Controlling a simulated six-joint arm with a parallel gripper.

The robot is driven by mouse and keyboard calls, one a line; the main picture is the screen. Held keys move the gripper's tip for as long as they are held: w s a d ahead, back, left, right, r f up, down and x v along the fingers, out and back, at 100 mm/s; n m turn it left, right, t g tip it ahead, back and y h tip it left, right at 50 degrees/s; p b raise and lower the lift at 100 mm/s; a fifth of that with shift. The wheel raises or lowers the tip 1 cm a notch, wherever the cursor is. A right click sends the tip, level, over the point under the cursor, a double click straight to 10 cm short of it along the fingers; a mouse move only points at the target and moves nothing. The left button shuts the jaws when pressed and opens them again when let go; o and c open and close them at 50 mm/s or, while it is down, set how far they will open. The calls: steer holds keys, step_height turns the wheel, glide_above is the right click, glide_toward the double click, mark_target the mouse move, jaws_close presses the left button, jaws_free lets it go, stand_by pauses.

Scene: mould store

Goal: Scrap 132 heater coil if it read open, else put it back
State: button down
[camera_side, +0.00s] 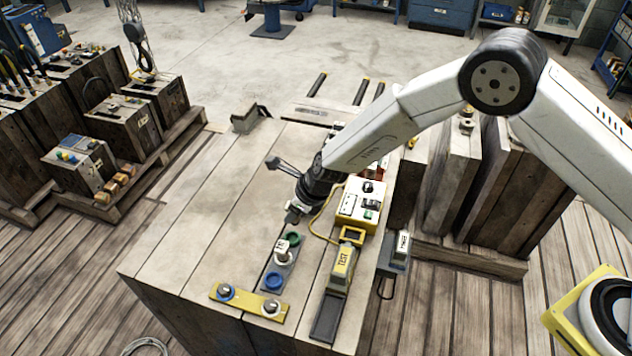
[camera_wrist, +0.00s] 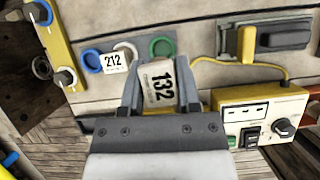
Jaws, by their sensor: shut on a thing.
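My gripper (camera_wrist: 160,95) is shut on the 132 heater coil (camera_wrist: 158,84), whose white label faces the wrist camera. In the side view my gripper (camera_side: 294,208) holds it above the bench, close to the green ring. A grey strip (camera_side: 264,262) carries a green ring (camera_side: 293,237), a coil labelled 212 (camera_wrist: 114,62) and a blue ring (camera_side: 273,281). The green ring also shows empty in the wrist view (camera_wrist: 162,48). A yellow tester marked TEST (camera_side: 343,262) lies to the right, cabled to a switch box (camera_side: 361,204). No reading is legible.
A yellow bar with two knobs (camera_side: 247,302) lies at the bench's near end. A dark box with a white label (camera_side: 401,247) hangs at the bench's right side. A yellow-framed round thing (camera_side: 557,322) is at lower right. The bench's left side is clear (camera_side: 215,215).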

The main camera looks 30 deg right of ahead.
mark_target(286, 234)
steer(key=shift+w+a+m, duration=0.25)
steer(key=shift+a+m, duration=0.05)
steer(key=shift+a, duration=0.1)
steer(key=shift+f, duration=0.15)
steer(key=shift+f, duration=2.6)
steer(key=shift+f, duration=0.8)
stand_by(0.7)
jaws_free()
stand_by(0.5)
steer(key=shift+r, duration=0.1)
